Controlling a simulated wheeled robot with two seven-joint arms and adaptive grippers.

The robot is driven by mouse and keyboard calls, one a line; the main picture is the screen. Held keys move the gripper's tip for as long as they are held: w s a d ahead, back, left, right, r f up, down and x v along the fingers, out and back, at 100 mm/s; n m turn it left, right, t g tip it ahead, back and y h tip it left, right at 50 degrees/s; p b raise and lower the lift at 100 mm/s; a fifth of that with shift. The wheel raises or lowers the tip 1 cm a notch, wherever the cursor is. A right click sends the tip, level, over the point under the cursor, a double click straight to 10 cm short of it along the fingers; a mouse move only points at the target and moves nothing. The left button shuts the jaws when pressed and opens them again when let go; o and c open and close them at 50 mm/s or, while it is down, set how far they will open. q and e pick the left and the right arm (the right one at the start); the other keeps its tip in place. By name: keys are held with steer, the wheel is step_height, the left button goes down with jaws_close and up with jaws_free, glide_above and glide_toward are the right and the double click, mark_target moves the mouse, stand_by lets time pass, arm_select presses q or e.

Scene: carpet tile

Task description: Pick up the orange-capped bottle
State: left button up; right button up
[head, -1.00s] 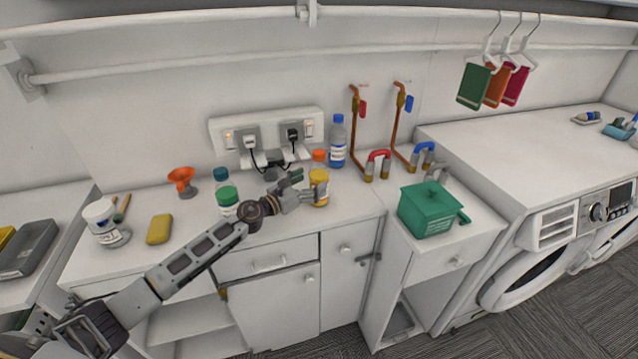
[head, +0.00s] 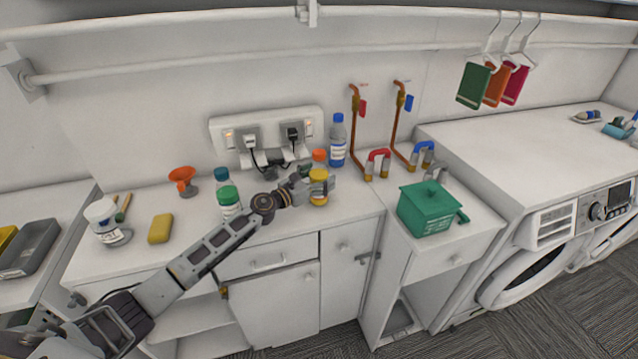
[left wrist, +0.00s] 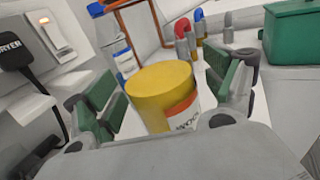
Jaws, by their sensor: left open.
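An orange cap (head: 319,156) shows on the counter just behind a yellow-topped container (head: 318,200); the bottle body below this cap is mostly hidden. The yellow-topped container also shows in the left wrist view (left wrist: 160,85), upright, with an orange and white label. My left gripper (head: 314,186) reaches in from the left at this container. Its fingers are open, and the container stands between the green pads in the left wrist view, with nothing gripped. The orange cap cannot be made out in the left wrist view. My right gripper is not in view.
A blue-capped bottle (head: 338,140) stands behind, near the wall sockets (head: 265,135). Copper pipes and a green lidded box (head: 428,208) are to the right. The counter front right of the gripper is clear.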

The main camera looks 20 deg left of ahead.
mark_target(319, 151)
arm_select(q)
steer(key=c, duration=1.5)
steer(key=shift+r, duration=0.2)
steer(key=shift+r, duration=0.15)
steer(key=shift+r+p, duration=0.4)
steer(key=shift+r, duration=0.2)
step_height(319, 151, up, 4)
steer(key=p, duration=0.2)
steer(key=shift+r+p, duration=0.25)
steer(key=shift+p, duration=0.05)
steer(key=shift+r+p, duration=1.1)
steer(key=shift+r, duration=0.75)
